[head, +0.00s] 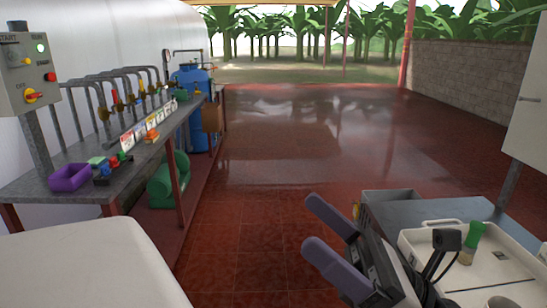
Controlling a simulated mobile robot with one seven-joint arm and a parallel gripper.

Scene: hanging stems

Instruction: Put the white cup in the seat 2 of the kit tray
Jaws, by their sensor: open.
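My gripper (309,222) is in the lower right of the head view. Its two purple fingers are apart, with nothing between them, and point left over the red floor. I cannot make out a white cup in this view. A white tray (414,244) sits at the lower right, on a grey surface beside my gripper. It may be the kit tray. A green-topped piece (474,236) stands in it. My gripper and a black part hide some of the tray, and I cannot read any seat numbers.
A grey bench (108,190) runs along the left wall with a purple bin (69,178), small coloured items, cards and bent pipes. A control box (26,75) stands on a post at its near end. Blue tanks (194,85) are behind. The red tiled floor between is clear.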

